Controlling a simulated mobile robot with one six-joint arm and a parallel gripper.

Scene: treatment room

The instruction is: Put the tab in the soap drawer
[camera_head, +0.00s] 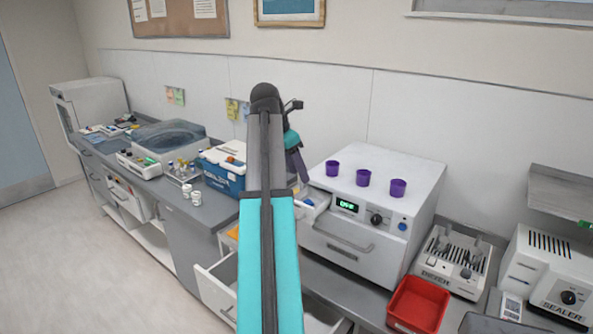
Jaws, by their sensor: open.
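The white machine (372,212) with a green-lit display stands on the counter right of my arm. A small white drawer (318,214) sticks out at its upper left front. A small bluish spot (308,201) shows at this drawer; I cannot tell whether it is the tab. My gripper (303,178) points down, close above and left of the drawer. It is open, small in view and partly hidden behind my arm. I see no tab between its fingers.
Three purple cups (363,177) stand on the machine. A blue box (222,175) stands left of my arm, and a red bin (418,304) sits at the front right. An open lower drawer (215,290) juts out below the counter.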

